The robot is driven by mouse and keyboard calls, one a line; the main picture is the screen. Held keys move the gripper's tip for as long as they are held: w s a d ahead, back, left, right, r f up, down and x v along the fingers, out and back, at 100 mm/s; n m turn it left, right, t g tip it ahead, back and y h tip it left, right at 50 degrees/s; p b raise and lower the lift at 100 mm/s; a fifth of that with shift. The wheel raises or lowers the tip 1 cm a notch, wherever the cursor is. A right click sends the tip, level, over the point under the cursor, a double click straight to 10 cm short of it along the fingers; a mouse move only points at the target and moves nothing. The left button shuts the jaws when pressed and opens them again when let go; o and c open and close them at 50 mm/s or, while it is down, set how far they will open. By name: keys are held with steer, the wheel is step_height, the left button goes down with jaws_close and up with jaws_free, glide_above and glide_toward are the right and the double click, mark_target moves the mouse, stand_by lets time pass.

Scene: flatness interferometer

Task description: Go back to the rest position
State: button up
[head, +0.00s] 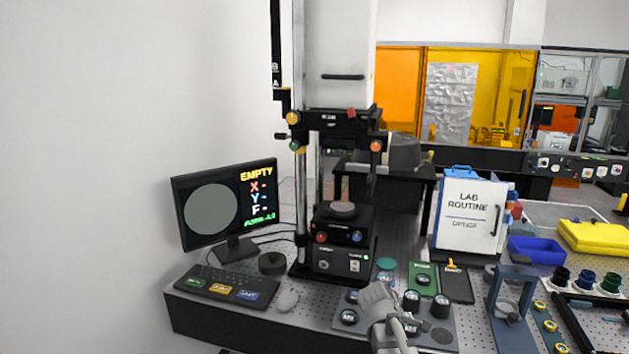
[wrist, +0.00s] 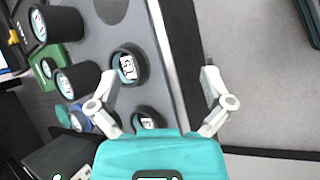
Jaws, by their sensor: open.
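My gripper (wrist: 160,85) is open in the wrist view, its two pale fingers spread apart with nothing held between them. A grey tray (wrist: 152,50) with several dark round parts lies beneath and to the left of the fingers. One round part with a white label (wrist: 128,66) is close to the left finger; I see no grip on it. In the head view, my grey arm end (head: 385,312) is above the tray at the front of the bench and hides part of it.
The interferometer (head: 342,240) stands behind my gripper, with a monitor (head: 225,205) reading EMPTY at left. A lab routine board (head: 468,215), a blue bin (head: 537,250) and a grey-blue stand (head: 512,285) are at right.

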steer(key=s+a+f+m+y+b, duration=0.1)
steer(key=s+a+f+m+y, duration=0.2)
steer(key=s+a+m, duration=0.1)
steer(key=s+a+f+m+g+y+b, duration=0.1)
steer(key=s+a+f+m+y, duration=0.2)
steer(key=s+m, duration=0.3)
steer(key=shift+s+a+m+g+y, duration=0.3)
steer(key=shift+s+a+m+y, duration=0.15)
steer(key=shift+s, duration=0.25)
steer(key=shift+f, duration=0.1)
